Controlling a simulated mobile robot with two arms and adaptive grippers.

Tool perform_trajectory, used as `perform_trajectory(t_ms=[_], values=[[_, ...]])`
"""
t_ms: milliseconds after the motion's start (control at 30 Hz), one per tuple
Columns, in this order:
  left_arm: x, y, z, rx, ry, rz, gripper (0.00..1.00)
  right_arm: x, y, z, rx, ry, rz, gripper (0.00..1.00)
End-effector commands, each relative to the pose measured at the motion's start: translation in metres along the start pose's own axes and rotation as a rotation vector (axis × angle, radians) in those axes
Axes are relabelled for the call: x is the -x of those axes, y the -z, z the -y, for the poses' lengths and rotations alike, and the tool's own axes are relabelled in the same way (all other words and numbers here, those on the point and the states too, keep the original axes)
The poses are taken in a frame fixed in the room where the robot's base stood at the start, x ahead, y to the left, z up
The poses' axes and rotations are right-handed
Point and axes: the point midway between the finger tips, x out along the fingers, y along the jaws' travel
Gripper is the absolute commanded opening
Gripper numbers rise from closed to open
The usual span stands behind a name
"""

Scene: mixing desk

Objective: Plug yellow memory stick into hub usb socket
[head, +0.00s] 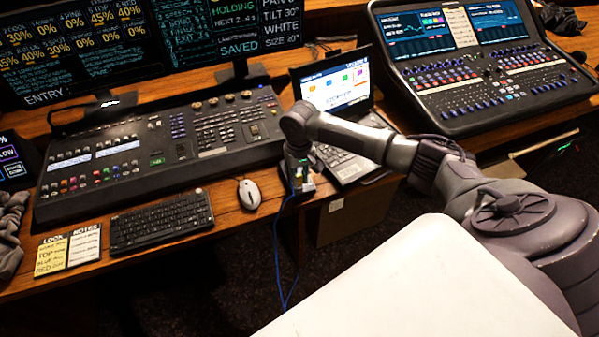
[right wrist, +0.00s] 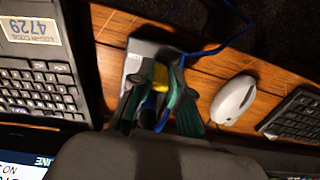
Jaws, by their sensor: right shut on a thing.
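My right gripper (right wrist: 162,92) is shut on the yellow memory stick (right wrist: 160,76) in the right wrist view; the fingers cover most of the stick. The stick is over the grey hub (right wrist: 139,58), at its near side in that view. I cannot tell whether the stick is in a socket or just above it. In the head view, the right gripper (head: 299,176) points down at the hub (head: 307,186) by the desk's front edge, and the stick cannot be made out. A blue cable (right wrist: 211,50) runs from the hub. My left gripper is not in view.
The open laptop (head: 346,163) stands close to the right of the hub. A white mouse (head: 249,194) and a black keyboard (head: 161,221) lie to its left. A mixing desk (head: 160,143) is behind them. Some bare wood (head: 228,221) shows around the mouse.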

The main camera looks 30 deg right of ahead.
Motion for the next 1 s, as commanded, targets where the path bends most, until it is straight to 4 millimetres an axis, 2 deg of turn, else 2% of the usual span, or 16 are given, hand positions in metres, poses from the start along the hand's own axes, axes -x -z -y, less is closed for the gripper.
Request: perform_trajectory(t_ms=[533, 567, 700, 733, 1000], values=[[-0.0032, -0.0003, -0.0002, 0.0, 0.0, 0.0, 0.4, -0.0087, -0.0002, 0.0002, 0.0, 0.0, 0.0, 0.04], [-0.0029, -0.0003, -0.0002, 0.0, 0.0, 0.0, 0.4, -0.0084, -0.0001, 0.0002, 0.0, 0.0, 0.0, 0.21], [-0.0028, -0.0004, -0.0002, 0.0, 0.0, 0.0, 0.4, -0.0083, -0.0001, 0.0002, 0.0, 0.0, 0.0, 0.44], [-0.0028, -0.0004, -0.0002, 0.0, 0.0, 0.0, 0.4, -0.0083, -0.0001, 0.0002, 0.0, 0.0, 0.0, 0.47], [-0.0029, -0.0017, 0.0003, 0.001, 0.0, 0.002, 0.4, -0.0076, 0.0, 0.0002, 0.0, 0.0, 0.0, 0.47]])
